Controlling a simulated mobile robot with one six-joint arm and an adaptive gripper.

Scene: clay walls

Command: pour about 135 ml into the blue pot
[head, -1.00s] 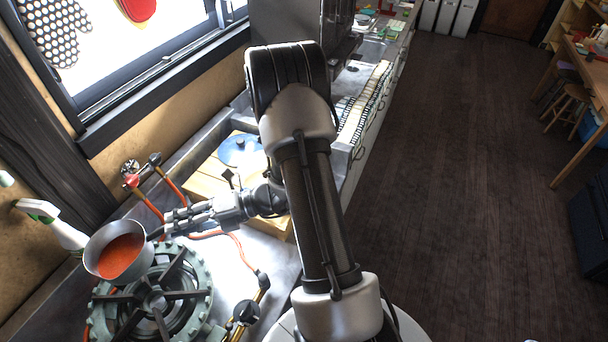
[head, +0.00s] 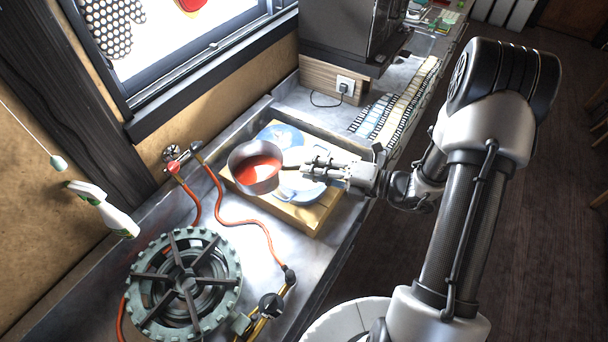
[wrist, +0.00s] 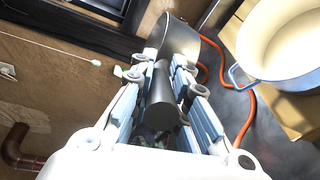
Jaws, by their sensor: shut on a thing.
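My gripper (head: 308,166) is shut on the dark handle (wrist: 162,95) of a grey saucepan (head: 240,157). Orange-red liquid (head: 258,171) lies in the saucepan, which looks about level. The blue pot (head: 305,190) stands on a wooden board (head: 306,222), partly hidden by my gripper. The saucepan is in the air at the pot's left side in the head view. In the wrist view the pot (wrist: 236,76) shows a blue rim and handle and a cream inside with no red visible; the saucepan (wrist: 181,36) is left of it.
A blue round lid-like thing (head: 279,135) lies behind the pot. A gas burner (head: 185,285) stands empty at the front left, with orange hoses (head: 245,223) running to it. A spray bottle (head: 108,210) is by the wall.

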